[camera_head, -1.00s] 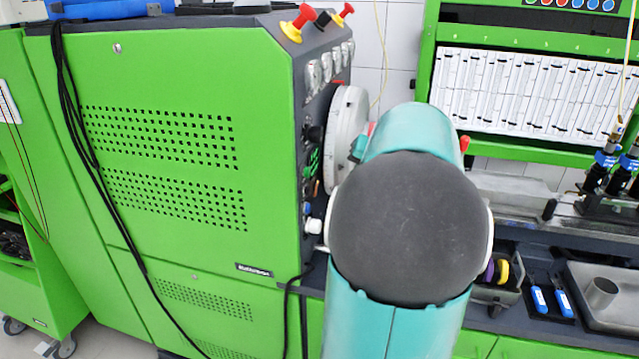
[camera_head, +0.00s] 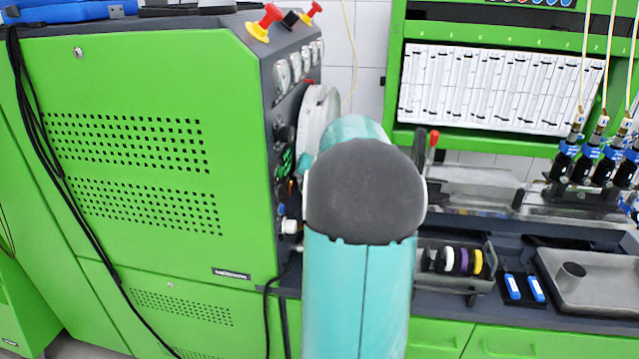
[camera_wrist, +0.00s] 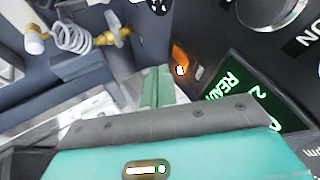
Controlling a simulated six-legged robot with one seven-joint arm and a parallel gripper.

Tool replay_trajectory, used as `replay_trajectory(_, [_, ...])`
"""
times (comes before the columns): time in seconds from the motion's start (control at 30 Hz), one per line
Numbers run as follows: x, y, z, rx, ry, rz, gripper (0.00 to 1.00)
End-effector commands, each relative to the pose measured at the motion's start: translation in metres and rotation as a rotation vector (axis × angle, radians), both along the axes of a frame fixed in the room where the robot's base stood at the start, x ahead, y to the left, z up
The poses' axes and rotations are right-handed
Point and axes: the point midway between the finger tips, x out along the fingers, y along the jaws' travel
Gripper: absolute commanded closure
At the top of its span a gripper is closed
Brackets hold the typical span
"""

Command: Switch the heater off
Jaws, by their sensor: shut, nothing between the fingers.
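In the wrist view an orange lit rocker switch (camera_wrist: 180,58) sits on the dark panel, just right of and beyond my fingertips; I cannot read a heater label on it. My gripper (camera_wrist: 157,88) is shut and empty, its green fingers together. A gap seems to show between fingertips and switch, but I cannot tell how wide. In the head view my arm hides the gripper, and the dark control panel (camera_head: 284,140) is seen edge-on at the right end of the green testbench (camera_head: 150,160).
A green-lit display (camera_wrist: 245,95) reading "READY" and a round silver knob (camera_wrist: 268,8) marked "ON" are close to the right of my fingers. A coiled clear tube with brass fitting (camera_wrist: 105,38) is at left. A grey tray (camera_head: 600,275) lies on the bench at right.

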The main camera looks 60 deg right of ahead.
Motion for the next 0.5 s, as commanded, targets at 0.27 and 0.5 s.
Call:
replay_trajectory(0.27, [0.0149,0.0063,0.0032,0.000,0.000,-0.002,1.00])
replay_trajectory(0.5, [0.0147,0.0063,0.0033,0.000,0.001,-0.001,1.00])
